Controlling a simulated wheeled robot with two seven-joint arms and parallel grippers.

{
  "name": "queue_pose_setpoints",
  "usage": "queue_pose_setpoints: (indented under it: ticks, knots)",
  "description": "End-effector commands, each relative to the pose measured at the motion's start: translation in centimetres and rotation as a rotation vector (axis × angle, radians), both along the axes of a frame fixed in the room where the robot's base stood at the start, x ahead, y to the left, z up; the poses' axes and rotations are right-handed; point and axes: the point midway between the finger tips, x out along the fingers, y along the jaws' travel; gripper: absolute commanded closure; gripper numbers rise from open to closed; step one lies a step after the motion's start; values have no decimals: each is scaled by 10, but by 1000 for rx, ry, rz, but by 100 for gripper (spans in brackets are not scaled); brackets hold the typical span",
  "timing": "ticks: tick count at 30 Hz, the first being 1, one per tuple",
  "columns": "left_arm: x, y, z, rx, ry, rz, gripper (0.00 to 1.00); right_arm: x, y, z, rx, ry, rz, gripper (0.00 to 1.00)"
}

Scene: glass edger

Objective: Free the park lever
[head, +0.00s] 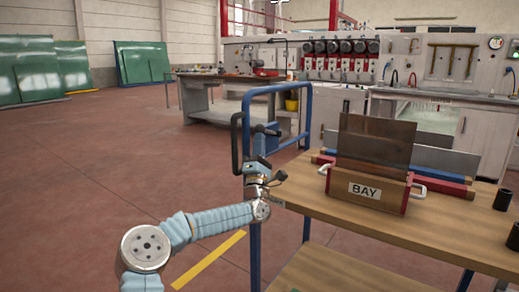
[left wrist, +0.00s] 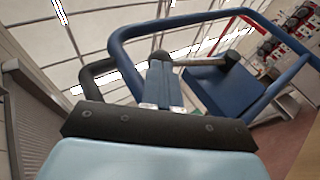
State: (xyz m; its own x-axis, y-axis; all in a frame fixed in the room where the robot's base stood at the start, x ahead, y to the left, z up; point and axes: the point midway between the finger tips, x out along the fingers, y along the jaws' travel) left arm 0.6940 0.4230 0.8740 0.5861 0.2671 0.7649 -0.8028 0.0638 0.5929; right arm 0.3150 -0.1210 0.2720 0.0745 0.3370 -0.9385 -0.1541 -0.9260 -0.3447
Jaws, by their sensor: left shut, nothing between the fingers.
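A dark lever (head: 266,130) with rounded ends is mounted by a blue box (head: 271,142) on the blue rail of the wooden-topped cart (head: 340,226); I take it for the park lever. In the left wrist view the lever (left wrist: 205,62) runs from behind my fingertips to a dark knob beside the blue box (left wrist: 222,92). My left gripper (head: 261,158) is shut and empty, upright just below the lever. In the left wrist view its closed fingers (left wrist: 163,72) overlap the lever's near end; I cannot tell whether they touch. My right gripper is not in view.
A black loop handle (head: 236,143) stands left of the gripper. The cart's blue rail (head: 308,115) rises close behind. The cart holds a BAY box (head: 366,189) with a dark panel (head: 376,140) and black cups (head: 502,199). Floor to the left is clear.

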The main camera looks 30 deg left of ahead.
Motion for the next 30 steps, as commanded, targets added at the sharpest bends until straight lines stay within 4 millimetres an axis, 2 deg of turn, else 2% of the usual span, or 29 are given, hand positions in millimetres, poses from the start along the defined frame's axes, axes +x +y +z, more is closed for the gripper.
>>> queue_pose_setpoints:
  ticks: [8, 15, 22, 30]
  knots:
    - [3, -1, 37, 24, 230, 2, 100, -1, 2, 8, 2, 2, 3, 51]
    - [15, -2, 68, 39, 455, 0, 100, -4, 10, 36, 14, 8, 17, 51]
    - [29, -4, 85, 52, 641, -2, 100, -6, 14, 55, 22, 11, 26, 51]
    - [44, -4, 93, 50, 636, 0, 100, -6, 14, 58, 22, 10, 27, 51]
